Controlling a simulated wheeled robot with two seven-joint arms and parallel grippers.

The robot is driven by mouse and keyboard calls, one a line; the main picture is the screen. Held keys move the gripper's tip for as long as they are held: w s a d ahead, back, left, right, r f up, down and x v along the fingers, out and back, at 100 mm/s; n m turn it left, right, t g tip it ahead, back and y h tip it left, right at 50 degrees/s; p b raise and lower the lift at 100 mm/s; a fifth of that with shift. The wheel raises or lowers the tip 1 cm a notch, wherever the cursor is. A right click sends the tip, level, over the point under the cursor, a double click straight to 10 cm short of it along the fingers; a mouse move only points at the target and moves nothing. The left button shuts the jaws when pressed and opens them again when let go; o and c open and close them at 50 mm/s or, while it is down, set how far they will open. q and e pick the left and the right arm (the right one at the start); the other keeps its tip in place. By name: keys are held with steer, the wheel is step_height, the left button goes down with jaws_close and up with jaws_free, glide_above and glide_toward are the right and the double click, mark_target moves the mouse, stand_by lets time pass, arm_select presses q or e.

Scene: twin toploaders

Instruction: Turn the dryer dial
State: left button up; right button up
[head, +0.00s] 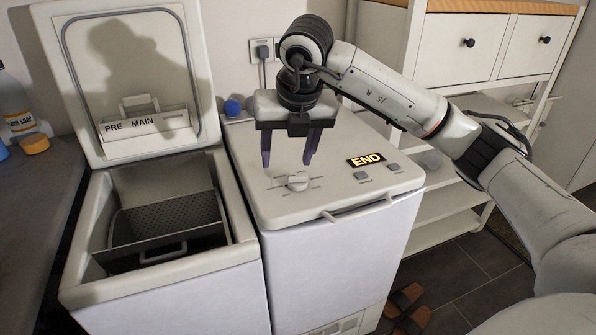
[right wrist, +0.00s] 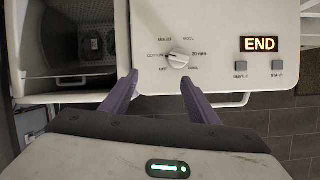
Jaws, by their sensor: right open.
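The dryer (head: 335,235) is the right-hand machine, with its top closed. Its white dial (head: 298,182) sits on the top near the front left; it also shows in the right wrist view (right wrist: 178,58), ringed by printed settings such as COTTON, MIXED, WOOL and OFF. I cannot tell for sure which setting it points at. My right gripper (head: 288,160) is open and empty, fingers pointing down, above the dryer top and apart from the dial. In the right wrist view the dial shows just beyond the purple fingertips (right wrist: 160,78). My left gripper is out of view.
A lit END display (head: 366,159) and two grey buttons are right of the dial. A handle (head: 357,208) runs along the front edge. The left machine (head: 165,290) has its lid (head: 125,75) raised, its drum compartment open. Slippers (head: 407,308) lie on the floor.

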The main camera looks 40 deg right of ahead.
mark_target(298, 177)
steer(key=shift+m+h, duration=0.5)
steer(key=shift+h, duration=0.1)
steer(key=w+d+f, duration=0.1)
steer(key=f, duration=0.1)
steer(key=w+d+f, duration=0.1)
steer(key=d+f, duration=0.1)
steer(key=f, duration=0.1)
steer(key=w+d+f+p, duration=0.1)
steer(key=f, duration=0.2)
steer(key=shift+d+f, duration=0.15)
steer(key=shift+d, duration=0.25)
steer(key=c, duration=1.1)
steer(key=shift+o, duration=0.2)
